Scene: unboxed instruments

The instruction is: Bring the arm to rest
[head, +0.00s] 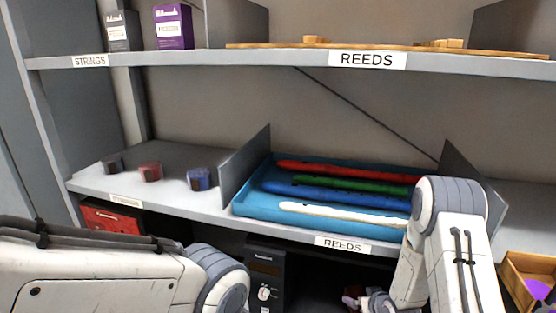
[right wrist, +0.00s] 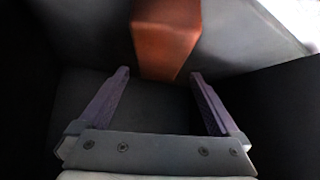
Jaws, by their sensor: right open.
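My right gripper (right wrist: 159,76) shows in the right wrist view with its two purple fingers spread wide and nothing between them. An orange-red block-like object (right wrist: 166,38) is just beyond the fingertips; I cannot tell what it is or how far off it is. In the head view my right arm (head: 445,255) rises at the lower right, in front of the shelf edge, its gripper not clearly seen. My left arm (head: 110,275) comes in from the left and bends at a grey joint; its gripper is out of view.
A blue tray (head: 245,205) holds red, green, blue and white recorder-like instruments on the middle shelf between dividers. Small dark, red (head: 150,172) and blue (head: 199,179) items stand to the left. Below are a black device (head: 265,275), a red box (head: 110,218) and a wooden bin (head: 515,285).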

